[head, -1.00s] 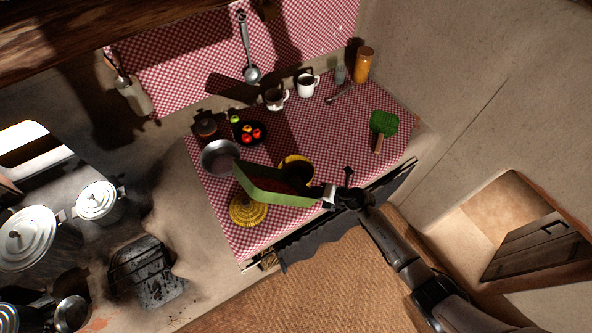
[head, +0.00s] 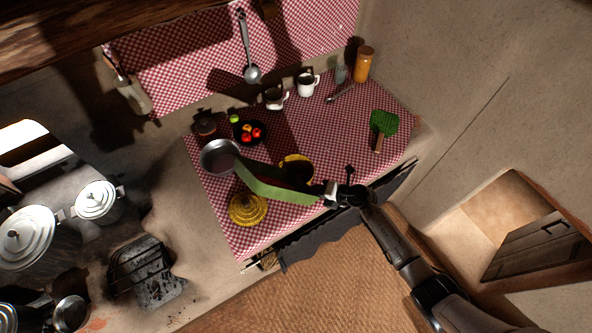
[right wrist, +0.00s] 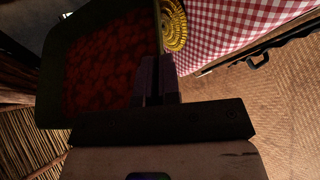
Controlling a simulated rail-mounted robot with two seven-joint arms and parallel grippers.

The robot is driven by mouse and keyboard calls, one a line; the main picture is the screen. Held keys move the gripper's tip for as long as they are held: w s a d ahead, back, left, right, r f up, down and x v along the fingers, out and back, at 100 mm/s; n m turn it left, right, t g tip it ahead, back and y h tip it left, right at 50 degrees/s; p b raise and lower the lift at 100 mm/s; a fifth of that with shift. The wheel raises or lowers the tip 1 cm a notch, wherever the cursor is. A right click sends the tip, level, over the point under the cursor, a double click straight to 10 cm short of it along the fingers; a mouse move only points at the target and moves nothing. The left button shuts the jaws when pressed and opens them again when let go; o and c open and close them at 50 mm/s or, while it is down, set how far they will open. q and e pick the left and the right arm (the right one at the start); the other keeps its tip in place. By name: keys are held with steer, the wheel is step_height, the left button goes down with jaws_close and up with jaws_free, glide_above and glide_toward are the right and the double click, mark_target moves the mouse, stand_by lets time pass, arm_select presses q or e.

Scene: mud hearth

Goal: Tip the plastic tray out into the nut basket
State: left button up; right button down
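My right gripper (head: 330,194) is shut on one end of the green plastic tray (head: 278,195) and holds it above the counter, tilted. In the head view I see mostly its light green outer side and little of its inside. In the right wrist view the tray (right wrist: 50,90) holds a layer of reddish-brown pieces, and the gripper (right wrist: 155,82) is at its edge. The yellow nut basket (head: 297,157) stands just behind the tray, its inside dark and partly hidden. A yellow woven lid (head: 248,209) lies in front. My left gripper is not in view.
A metal pan (head: 218,157) sits close to the tray's far left end. A dark bowl of fruit (head: 249,132), two mugs (head: 307,84), a jar (head: 364,64) and a green brush-like thing (head: 383,123) stand farther back. The checked cloth (head: 340,130) is clear right of the basket.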

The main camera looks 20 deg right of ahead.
steer(key=shift+w+d+b, duration=0.1)
steer(key=shift+w+b, duration=0.1)
steer(key=shift+b, duration=0.15)
steer(key=shift+d+f, duration=0.1)
steer(key=shift+f, duration=0.05)
stand_by(0.3)
steer(key=shift+w+d+f+m+y+b, duration=0.2)
steer(key=shift+m+y+b, duration=0.15)
steer(key=shift+b, duration=0.45)
steer(key=shift+g, duration=0.3)
steer(key=shift+d+b, duration=0.1)
steer(key=shift+b, duration=0.2)
